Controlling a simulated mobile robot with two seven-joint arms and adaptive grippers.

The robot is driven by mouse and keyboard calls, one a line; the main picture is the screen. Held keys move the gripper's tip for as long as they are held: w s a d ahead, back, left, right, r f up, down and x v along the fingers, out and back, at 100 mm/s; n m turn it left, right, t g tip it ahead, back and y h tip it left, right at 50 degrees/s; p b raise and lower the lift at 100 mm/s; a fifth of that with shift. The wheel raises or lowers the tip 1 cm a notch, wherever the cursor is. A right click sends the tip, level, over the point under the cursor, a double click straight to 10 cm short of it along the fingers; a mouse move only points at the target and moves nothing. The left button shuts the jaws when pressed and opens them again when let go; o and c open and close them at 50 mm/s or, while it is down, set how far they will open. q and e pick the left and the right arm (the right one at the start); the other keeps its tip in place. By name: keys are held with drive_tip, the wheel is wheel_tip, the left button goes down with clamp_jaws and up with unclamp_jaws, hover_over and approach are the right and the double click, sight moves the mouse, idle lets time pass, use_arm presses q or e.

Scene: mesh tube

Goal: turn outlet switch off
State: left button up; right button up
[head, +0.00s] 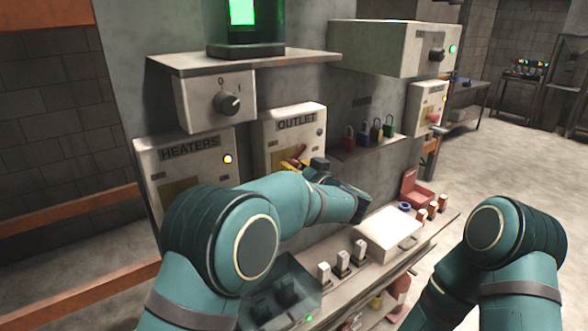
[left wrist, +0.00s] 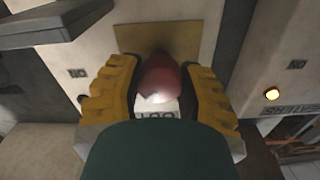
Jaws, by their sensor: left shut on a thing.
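The OUTLET box (head: 296,122) is a pale panel on the wall, right of the HEATERS box. Its red switch handle (head: 299,151) shows just above my left gripper (head: 296,164), which is largely hidden behind my own arm. In the left wrist view, the rounded red handle (left wrist: 160,78) sits between the yellow fingers of my left gripper (left wrist: 162,90), shut on it. A yellow plate (left wrist: 135,38) lies behind the handle. A white label with partly hidden lettering (left wrist: 157,106) shows at the handle. My right gripper is out of view.
The HEATERS box (head: 188,158) has a lit yellow lamp. A rotary knob box (head: 215,100) sits under a shelf with a green lamp. Coloured padlocks (head: 376,131) stand on a ledge to the right.

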use_arm(q)
drive_tip(key=n, duration=0.1)
drive_tip(key=n+b, duration=0.1)
drive_tip(key=n, duration=0.2)
drive_tip(key=shift+f+n+b, duration=0.25)
drive_tip(key=shift+n+b, duration=0.05)
drive_tip(key=shift+b, duration=0.05)
drive_tip(key=n+b, duration=0.3)
drive_tip(key=n, duration=0.2)
drive_tip(key=shift+r, duration=0.1)
drive_tip(key=shift+n, duration=0.3)
drive_tip(key=o, duration=1.2)
drive_tip(key=shift+r, duration=0.1)
drive_tip(key=v, duration=1.2)
